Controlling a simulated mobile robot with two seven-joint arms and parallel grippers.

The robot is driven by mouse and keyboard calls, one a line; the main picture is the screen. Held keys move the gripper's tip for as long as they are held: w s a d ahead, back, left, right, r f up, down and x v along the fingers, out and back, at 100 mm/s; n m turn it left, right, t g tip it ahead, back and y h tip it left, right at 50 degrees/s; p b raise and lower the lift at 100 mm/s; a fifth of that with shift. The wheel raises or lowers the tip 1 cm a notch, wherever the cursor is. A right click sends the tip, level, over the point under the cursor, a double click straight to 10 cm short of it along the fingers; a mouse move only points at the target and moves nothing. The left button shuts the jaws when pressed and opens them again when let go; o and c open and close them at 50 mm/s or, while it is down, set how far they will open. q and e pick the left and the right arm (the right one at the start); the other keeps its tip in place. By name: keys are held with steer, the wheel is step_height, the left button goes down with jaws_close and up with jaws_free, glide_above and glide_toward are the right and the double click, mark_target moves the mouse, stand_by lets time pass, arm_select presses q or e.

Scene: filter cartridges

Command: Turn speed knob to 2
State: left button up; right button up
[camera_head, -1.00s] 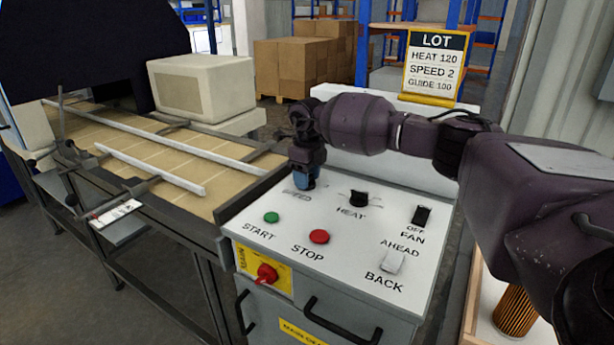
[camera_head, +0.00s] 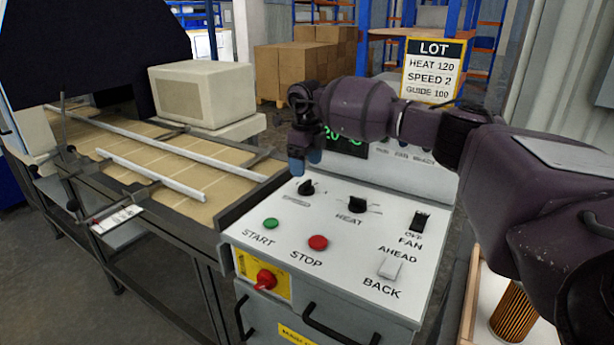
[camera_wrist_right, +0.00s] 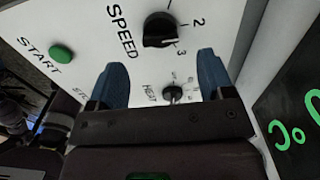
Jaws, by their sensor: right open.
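The black speed knob (camera_head: 306,187) is on the white top of the control panel, left of the heat knob (camera_head: 357,204). In the right wrist view the speed knob (camera_wrist_right: 159,29) has the numbers 2 and 3 at its right. Its pale mark seems to lie toward the 3, but I cannot read its setting surely. My right gripper (camera_head: 304,163) hangs above the speed knob, apart from it. In the wrist view its blue fingers (camera_wrist_right: 161,72) are open and empty. My left gripper is out of view.
The green start button (camera_head: 271,223), red stop button (camera_head: 318,242), fan switch (camera_head: 420,221) and white ahead/back switch (camera_head: 390,268) are nearby. A lot sign (camera_head: 433,70) reads speed 2. The conveyor (camera_head: 150,165) runs at the left.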

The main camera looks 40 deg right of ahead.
mark_target(306, 183)
step_height(306, 183, up, 5)
stand_by(0.3)
stand_by(0.5)
